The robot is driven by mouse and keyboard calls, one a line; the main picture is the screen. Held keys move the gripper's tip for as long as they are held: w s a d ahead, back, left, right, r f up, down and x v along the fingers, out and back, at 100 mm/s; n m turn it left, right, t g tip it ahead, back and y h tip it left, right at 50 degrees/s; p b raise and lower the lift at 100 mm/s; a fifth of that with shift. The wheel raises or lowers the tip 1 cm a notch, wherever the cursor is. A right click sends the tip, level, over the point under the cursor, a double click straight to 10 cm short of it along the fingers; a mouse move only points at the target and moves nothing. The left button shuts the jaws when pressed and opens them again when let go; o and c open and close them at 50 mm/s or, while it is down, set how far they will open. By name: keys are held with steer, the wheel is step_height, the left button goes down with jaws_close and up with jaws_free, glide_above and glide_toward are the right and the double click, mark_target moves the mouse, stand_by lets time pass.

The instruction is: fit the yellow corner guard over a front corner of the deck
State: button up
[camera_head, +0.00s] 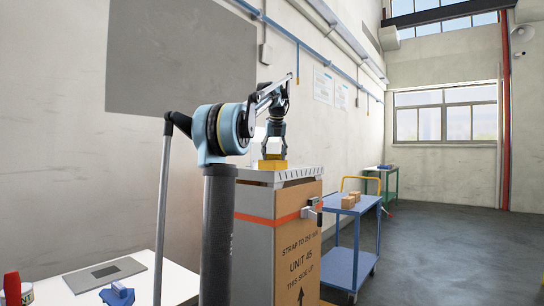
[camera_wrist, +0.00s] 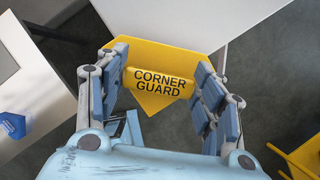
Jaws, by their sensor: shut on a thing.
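The yellow corner guard (camera_head: 272,164) is at the top of the strapped carton, at the deck's near left part in the head view. In the wrist view the corner guard (camera_wrist: 152,101) shows its black lettering toward the camera. My gripper (camera_head: 273,153) points down and is shut on the guard. In the wrist view the fingers of my gripper (camera_wrist: 160,84) stand on its left and right sides. The pale deck (camera_head: 298,174) lies on the carton. In the wrist view the guard overlaps a corner of the deck (camera_wrist: 205,22). I cannot tell whether it is seated.
The brown carton (camera_head: 288,258) has an orange strap (camera_head: 268,220) with a buckle at its right edge. A blue cart (camera_head: 345,268) with small boxes stands to the right. A white table (camera_head: 165,286) is at lower left. Grey floor is open at the right.

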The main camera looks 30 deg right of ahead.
steer(key=shift+f, duration=1.85)
steer(key=o, duration=1.3)
steer(key=v, duration=1.2)
steer(key=shift+a+f, duration=0.1)
steer(key=shift+a, duration=0.05)
